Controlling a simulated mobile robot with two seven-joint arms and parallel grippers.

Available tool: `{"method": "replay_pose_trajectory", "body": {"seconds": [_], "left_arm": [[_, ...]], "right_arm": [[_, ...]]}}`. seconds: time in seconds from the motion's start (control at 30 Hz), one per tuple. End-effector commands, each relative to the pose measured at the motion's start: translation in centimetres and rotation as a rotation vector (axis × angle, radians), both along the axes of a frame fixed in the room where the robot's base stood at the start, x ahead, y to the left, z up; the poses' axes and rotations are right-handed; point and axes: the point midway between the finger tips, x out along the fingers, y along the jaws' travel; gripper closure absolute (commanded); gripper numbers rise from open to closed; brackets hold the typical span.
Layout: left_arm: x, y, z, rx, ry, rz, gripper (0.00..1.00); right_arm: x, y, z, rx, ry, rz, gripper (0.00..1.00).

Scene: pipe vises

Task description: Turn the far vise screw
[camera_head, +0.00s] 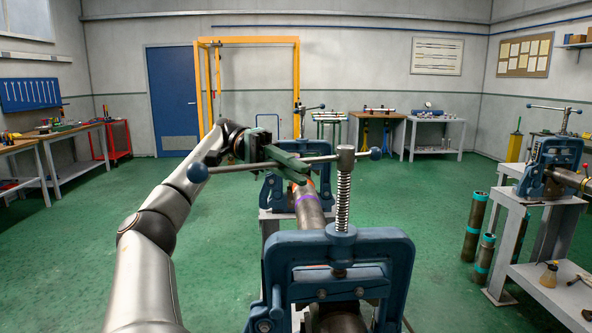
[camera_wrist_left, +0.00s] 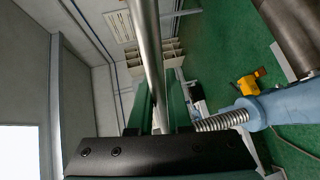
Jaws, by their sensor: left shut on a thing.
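A blue vise (camera_head: 400,255) stands closest to me, with an upright threaded screw (camera_head: 343,200) and a steel cross-bar handle (camera_head: 240,168) through its head. A second blue vise (camera_head: 270,190) stands behind it, partly hidden by my arm; its handle (camera_head: 310,107) shows above. My left gripper (camera_head: 300,168) has green fingers, shut on the nearer vise's handle bar, left of the screw. In the left wrist view the bar (camera_wrist_left: 148,55) runs between the fingers (camera_wrist_left: 158,115), with the screw thread (camera_wrist_left: 222,121) close by. My right gripper is not in view.
A pipe (camera_head: 309,212) with a purple band runs between the two vises. Another blue vise (camera_head: 553,165) stands on a bench at the right, with upright pipes (camera_head: 475,225) beside it. Green floor left of my arm is clear.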

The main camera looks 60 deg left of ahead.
Motion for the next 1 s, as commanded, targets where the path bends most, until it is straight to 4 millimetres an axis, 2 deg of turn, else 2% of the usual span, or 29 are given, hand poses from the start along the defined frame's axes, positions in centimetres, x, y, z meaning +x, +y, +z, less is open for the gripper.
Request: {"method": "replay_pose_trajectory", "body": {"seconds": [0.03,0.07,0.3,0.67,0.93,0.97,1.0], "left_arm": [[-0.1,0.1,0.6,-0.004,-0.015,0.005,1.0],[-0.1,0.1,0.6,-0.004,-0.015,0.005,0.82],[-0.1,0.0,0.3,-0.003,-0.009,0.002,0.55],[0.0,0.0,0.7,-0.001,-0.004,0.0,0.53],[-0.1,0.1,4.4,-0.004,-0.009,0.002,0.53],[-0.4,-0.4,4.1,-0.001,-0.017,0.001,0.53],[-0.8,-1.1,4.6,0.0,-0.021,0.0,0.44]], "right_arm": [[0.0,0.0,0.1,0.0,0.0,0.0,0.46],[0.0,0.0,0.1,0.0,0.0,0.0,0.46],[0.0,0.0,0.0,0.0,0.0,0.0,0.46],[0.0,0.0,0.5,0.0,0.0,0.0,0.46],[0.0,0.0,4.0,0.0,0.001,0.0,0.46],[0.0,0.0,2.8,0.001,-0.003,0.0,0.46],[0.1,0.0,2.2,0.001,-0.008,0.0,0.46]]}}
